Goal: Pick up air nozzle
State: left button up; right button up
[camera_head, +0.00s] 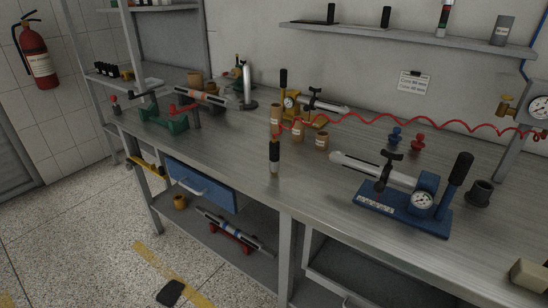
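I cannot clearly make out the air nozzle. A red coiled air hose (385,120) runs from the gauge fitting at the right across the bench to the brown cups near the middle. Its left end is small and unclear there. A slim upright piece with a black top and pale lower part (274,155) stands near the bench's front edge, just in front of the cups; I cannot tell whether it joins the hose. Neither of my grippers is in view.
A blue press with a gauge (405,208) stands at the front right of the metal bench (330,215). A yellow-based device (307,121) stands behind the cups (321,141). Green tools (163,121) stand at the left. Red and blue knobs (417,142) lie near the hose.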

aim_at(274, 144)
jog(key=i+j+z, duration=0.6)
jog(key=j+z, duration=0.2)
